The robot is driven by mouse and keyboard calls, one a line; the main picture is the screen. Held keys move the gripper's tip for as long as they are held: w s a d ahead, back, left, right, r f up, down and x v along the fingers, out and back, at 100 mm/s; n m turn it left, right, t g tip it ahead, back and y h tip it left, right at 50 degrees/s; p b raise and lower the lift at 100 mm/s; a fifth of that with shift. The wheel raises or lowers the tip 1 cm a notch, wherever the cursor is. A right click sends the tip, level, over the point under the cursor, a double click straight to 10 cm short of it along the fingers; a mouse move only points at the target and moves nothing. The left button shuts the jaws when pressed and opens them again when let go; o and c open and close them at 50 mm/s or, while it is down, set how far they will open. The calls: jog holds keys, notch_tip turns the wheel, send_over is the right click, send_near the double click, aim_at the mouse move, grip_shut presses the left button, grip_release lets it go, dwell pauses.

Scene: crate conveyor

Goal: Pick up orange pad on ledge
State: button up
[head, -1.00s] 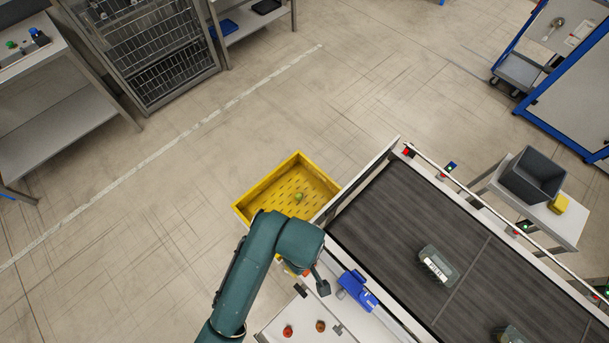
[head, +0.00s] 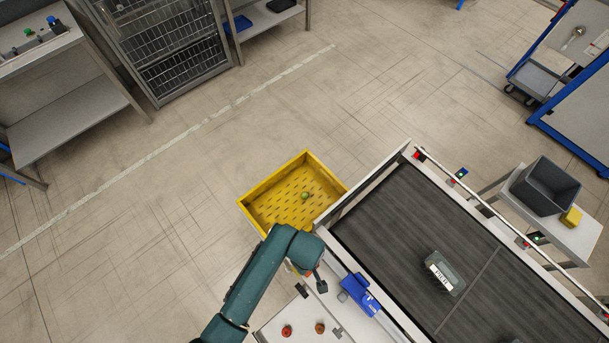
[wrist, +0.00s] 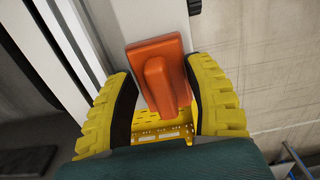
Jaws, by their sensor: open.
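The orange pad (wrist: 155,52) lies on the pale ledge (wrist: 110,12) in the wrist view, a flat plate with a raised block-like grip on it. My gripper (wrist: 158,75) is open, with one ribbed yellow finger to the left of the pad and one to its right. The fingers straddle the pad with a visible gap on at least the left side; contact on the right is hard to tell. In the head view my arm covers most of this spot, and the pad cannot be clearly made out there.
A yellow crate (head: 258,190) with a small green item (head: 305,195) stands beside the conveyor belt (head: 400,225). A dark labelled box (head: 445,272) is on the belt. A blue device (head: 360,293) and red and brown knobs are close to my arm.

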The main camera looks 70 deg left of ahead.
jog(key=shift+c, duration=0.4)
grip_shut()
notch_tip(320, 180, up, 10)
jog(key=shift+r+p, duration=0.1)
jog(key=shift+p, duration=0.35)
jog(key=c, duration=0.8)
grip_release()
grip_shut()
